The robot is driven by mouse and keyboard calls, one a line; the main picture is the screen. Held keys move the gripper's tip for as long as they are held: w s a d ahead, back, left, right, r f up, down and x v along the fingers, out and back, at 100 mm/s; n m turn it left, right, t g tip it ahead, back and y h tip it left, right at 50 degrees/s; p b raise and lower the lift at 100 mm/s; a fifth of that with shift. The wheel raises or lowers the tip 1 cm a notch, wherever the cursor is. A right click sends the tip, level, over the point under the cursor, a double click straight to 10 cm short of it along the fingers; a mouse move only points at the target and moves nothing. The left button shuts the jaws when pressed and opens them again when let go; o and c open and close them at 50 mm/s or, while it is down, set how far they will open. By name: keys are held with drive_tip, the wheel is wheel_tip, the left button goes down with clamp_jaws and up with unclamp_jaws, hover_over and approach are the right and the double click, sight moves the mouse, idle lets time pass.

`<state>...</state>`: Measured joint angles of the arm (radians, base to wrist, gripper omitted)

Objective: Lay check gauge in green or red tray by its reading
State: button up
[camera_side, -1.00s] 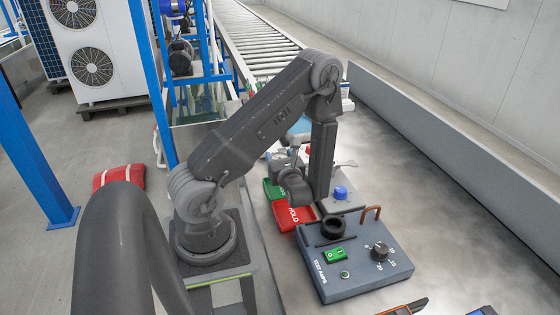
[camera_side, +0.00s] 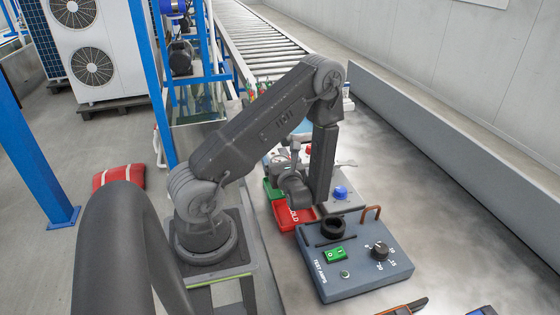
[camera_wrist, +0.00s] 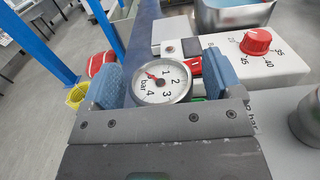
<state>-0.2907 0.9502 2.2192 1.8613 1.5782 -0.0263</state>
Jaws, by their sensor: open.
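The check gauge (camera_wrist: 160,82) is a round white dial with a metal rim, marked in bar from 1 to 4. Its red needle points to the upper left, below the 1 mark. In the wrist view it shows between the two blue pads of my open gripper (camera_wrist: 164,78); I cannot tell whether they touch it. In the side view my gripper is largely hidden by my wrist. The green tray (camera_side: 269,191) and the red tray (camera_side: 284,221), with partly covered white lettering, lie beside and below my wrist.
A blue-grey test box (camera_side: 345,277) with a green switch, a dial and a black ring stands in front of the trays. A grey unit with a blue knob (camera_side: 340,192) is behind it. The bench to the right is clear up to a low wall (camera_side: 450,165).

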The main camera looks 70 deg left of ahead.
drive_tip(key=shift+r, duration=0.15)
drive_tip(key=shift+d, duration=0.4)
drive_tip(key=shift+d+r, duration=0.25)
drive_tip(key=shift+d, duration=0.95)
wheel_tip(320, 180, up, 10)
drive_tip(key=s+d+n+g+h, duration=0.2)
drive_tip(key=s+d+n+g, duration=0.1)
drive_tip(key=n, duration=0.3)
drive_tip(key=d+r+n+t+h, duration=0.4)
drive_tip(key=d+r+n+h, duration=0.2)
drive_tip(key=d, duration=0.6)
drive_tip(key=d+r+n+t+h, duration=0.4)
drive_tip(key=d+r+n+h, duration=0.2)
drive_tip(key=d+h, duration=0.4)
drive_tip(key=shift+d+t, duration=0.3)
drive_tip(key=shift+d, duration=0.9)
